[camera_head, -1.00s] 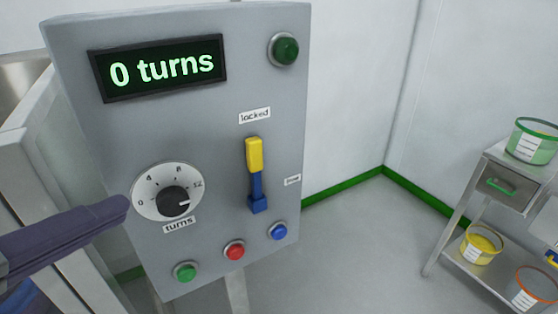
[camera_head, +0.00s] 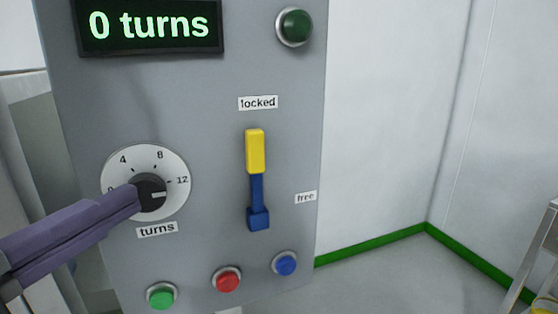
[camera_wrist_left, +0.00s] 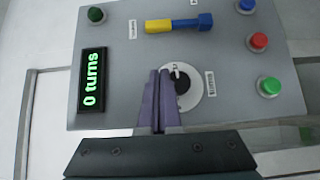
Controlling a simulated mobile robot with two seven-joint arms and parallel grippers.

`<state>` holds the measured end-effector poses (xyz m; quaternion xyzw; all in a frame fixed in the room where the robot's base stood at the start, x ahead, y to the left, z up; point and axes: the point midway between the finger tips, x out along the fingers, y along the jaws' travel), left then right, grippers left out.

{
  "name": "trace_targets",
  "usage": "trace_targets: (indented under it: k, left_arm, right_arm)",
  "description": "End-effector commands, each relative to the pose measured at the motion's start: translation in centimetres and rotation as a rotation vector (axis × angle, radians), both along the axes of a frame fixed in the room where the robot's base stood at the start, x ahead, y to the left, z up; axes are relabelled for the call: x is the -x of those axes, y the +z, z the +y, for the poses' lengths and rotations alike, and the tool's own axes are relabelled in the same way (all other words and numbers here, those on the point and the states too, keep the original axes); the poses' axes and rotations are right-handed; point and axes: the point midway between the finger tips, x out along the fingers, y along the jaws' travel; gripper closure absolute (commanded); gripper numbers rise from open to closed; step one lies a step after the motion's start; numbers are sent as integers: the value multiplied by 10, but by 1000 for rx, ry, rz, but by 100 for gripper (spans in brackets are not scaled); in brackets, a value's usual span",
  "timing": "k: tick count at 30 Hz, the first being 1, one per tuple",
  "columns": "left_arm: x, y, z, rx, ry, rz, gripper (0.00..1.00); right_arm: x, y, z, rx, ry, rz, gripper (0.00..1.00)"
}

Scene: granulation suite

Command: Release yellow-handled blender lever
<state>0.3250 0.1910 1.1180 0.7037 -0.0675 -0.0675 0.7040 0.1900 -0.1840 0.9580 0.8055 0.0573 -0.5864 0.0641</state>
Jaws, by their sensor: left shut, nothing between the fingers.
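The lever (camera_head: 257,180) stands upright on the grey control panel, its yellow handle at the top near the "locked" label (camera_head: 258,102) and its blue base below. The "free" label (camera_head: 306,197) is to its right. In the left wrist view the lever (camera_wrist_left: 178,24) lies sideways near the top. My left gripper (camera_head: 136,194) is shut and empty, left of the lever, with its tips in front of the turns dial (camera_head: 172,170). The wrist view shows its purple fingers (camera_wrist_left: 158,75) together beside the dial. I cannot tell whether they touch it. My right gripper is not in view.
The display (camera_head: 150,25) reads "0 turns". A dark green lamp or button (camera_head: 294,27) is at the upper right. Green (camera_head: 162,296), red (camera_head: 227,279) and blue (camera_head: 286,263) buttons line the panel's lower part.

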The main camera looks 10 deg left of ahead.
Motion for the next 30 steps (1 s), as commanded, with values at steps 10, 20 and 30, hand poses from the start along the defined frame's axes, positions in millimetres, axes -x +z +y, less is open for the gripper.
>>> trace_targets:
  k: [10, 20, 30]
  left_arm:
    - [-48, 3, -9, 1, 1, -5, 100]
    - [-104, 2, -28, 4, 0, -1, 100]
    - [-119, 0, -52, 0, 0, 0, 100]
  right_arm:
    - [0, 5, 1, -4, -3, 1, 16]
    - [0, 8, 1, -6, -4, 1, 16]
    - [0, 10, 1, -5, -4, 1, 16]
